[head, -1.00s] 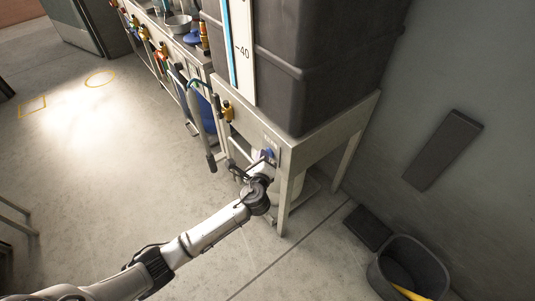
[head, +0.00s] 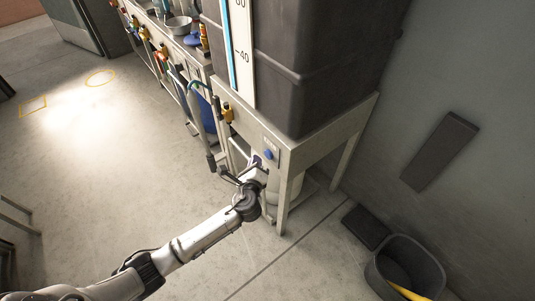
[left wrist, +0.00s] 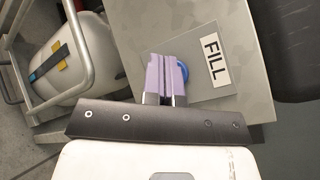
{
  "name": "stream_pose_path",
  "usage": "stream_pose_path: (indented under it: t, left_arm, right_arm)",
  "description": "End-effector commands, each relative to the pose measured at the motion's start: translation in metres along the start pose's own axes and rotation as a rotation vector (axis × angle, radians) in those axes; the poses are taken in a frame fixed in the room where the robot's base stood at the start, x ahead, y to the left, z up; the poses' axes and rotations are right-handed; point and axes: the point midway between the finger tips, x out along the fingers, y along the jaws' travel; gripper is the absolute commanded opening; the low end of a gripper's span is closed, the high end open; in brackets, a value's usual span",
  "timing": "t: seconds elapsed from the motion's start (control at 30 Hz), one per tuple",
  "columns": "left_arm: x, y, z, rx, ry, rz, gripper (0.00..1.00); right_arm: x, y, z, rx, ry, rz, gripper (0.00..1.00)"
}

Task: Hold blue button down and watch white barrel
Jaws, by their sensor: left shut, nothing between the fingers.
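The blue button (head: 268,154) is on the front plate of the metal stand under the big dark tank. In the left wrist view the button (left wrist: 184,78) shows partly behind my fingers, beside a FILL label (left wrist: 214,59). My left gripper (head: 256,163) is shut and empty, just left of and below the button in the head view. Its purple fingertips (left wrist: 165,76) overlap the button's edge in the wrist view; I cannot tell whether they touch it. The white barrel (left wrist: 80,65), with a dark strip and a yellow mark, lies behind a metal rail. My right gripper is not in view.
The dark tank (head: 325,65) carries a scale strip (head: 240,50). A bench with hoses and valves (head: 165,50) runs away to the back left. A dark bucket (head: 408,268) with something yellow stands at lower right.

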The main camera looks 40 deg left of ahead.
Motion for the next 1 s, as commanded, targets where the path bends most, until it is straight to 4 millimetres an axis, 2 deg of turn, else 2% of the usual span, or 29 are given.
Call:
stream_pose_path:
  t: [0.1,0.4,1.0]
  left_arm:
    - [-0.009,0.004,0.008,0.002,0.002,0.0,0.0]
    - [-0.025,0.017,0.019,0.001,0.001,0.0,0.0]
    - [-0.027,0.019,0.02,0.0,0.001,0.0,0.0]
  right_arm:
    - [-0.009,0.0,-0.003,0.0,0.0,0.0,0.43]
    - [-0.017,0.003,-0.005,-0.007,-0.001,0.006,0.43]
    - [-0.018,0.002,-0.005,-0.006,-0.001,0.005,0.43]
